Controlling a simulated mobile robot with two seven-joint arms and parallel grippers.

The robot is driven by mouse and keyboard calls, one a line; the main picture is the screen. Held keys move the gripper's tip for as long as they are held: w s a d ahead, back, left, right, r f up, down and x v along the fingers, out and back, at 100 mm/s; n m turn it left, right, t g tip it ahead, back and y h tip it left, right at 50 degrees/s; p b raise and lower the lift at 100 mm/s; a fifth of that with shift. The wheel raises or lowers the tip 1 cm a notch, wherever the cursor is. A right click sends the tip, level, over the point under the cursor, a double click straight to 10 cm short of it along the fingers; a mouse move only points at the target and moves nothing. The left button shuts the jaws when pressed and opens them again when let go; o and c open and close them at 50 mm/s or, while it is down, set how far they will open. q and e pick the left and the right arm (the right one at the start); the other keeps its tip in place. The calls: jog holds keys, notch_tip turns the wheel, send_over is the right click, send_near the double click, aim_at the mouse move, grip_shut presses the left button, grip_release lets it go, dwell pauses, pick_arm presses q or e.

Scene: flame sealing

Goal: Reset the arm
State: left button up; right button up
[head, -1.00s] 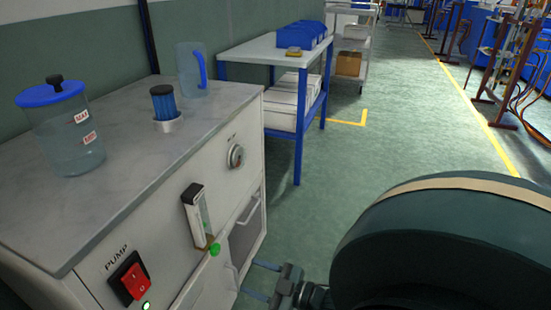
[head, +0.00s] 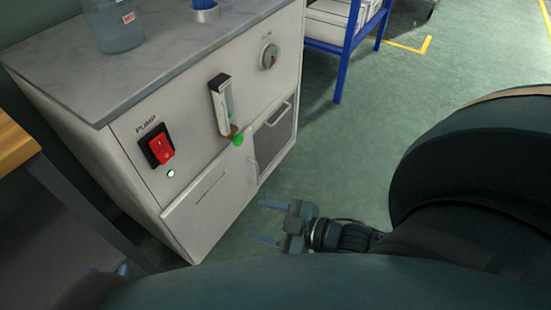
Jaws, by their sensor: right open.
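My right gripper (head: 266,222) is open and empty, with its two grey-blue fingers spread apart and pointing left. It is over the floor beside the white pump cabinet (head: 200,200), to the right of the cabinet's lower front, and appears apart from it. My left gripper (head: 112,269) barely shows at the lower left, in shadow below the cabinet's near corner. Its fingertips are small and dark, and most of it is hidden by my own body, so its opening is unclear.
The cabinet front bears a red switch (head: 160,149), a flow meter with a green knob (head: 238,140) and a dial (head: 269,55). A clear jar (head: 115,28) stands on top. A wooden table edge (head: 15,145) is at left. Green floor (head: 345,150) beyond my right gripper is clear.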

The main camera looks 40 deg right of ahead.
jog(key=shift+s+a+r, duration=0.15)
jog(key=shift+s+r, duration=0.05)
jog(key=shift+s, duration=0.15)
dwell(0.3)
